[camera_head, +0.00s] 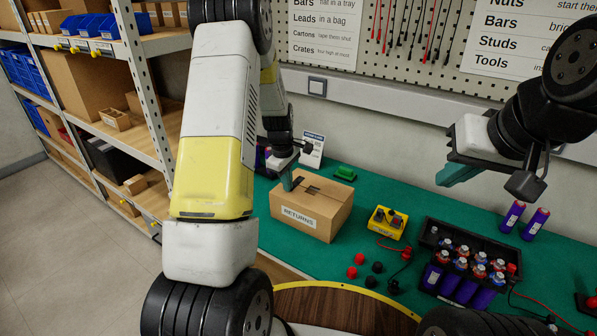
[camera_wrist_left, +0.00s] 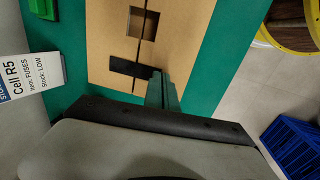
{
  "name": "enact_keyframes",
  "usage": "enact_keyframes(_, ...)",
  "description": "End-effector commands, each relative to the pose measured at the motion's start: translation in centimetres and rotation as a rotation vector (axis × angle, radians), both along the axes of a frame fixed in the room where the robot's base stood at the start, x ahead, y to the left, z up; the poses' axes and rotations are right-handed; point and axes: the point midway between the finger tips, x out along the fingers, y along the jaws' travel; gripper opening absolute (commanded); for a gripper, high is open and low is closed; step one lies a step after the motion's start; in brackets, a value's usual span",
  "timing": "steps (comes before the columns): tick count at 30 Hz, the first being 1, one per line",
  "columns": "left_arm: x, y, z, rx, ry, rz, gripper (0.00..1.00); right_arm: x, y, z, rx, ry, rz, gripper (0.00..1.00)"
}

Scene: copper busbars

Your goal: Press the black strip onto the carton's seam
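The carton (camera_head: 312,212) is a brown box labelled RETURNS, standing upright on the green bench top.
A yellow box (camera_head: 387,222) and several red and black caps lie right of the carton. A black crate (camera_head: 460,272) of purple cylinders stands further right. A green piece (camera_head: 345,173) and a Cell R5 sign (camera_head: 312,150) are behind the carton. Shelving (camera_head: 150,100) stands left.

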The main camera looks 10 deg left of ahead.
Motion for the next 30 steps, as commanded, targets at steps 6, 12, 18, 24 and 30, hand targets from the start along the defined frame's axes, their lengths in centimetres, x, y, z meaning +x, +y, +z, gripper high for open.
enact_keyframes(6,-0.07,-0.01,-0.20,0.000,0.002,0.000,0.00,0.00,0.00,0.00,0.000,0.000,0.000,0.00)
enact_keyframes(12,-0.10,-0.01,-0.22,0.000,0.003,0.001,0.00,0.00,0.00,0.00,0.000,0.000,0.000,0.00)
enact_keyframes(18,-0.13,0.00,-0.23,0.000,0.004,0.001,0.26,0.00,0.00,0.00,0.000,0.000,0.000,0.00)
enact_keyframes(24,-0.24,0.03,-0.32,0.000,0.007,0.001,0.26,0.00,0.00,0.00,0.000,0.000,0.000,0.00)
enact_keyframes(30,-0.30,0.06,-0.13,0.000,0.009,0.002,0.26,0.00,0.00,0.00,0.000,0.000,0.000,0.00)
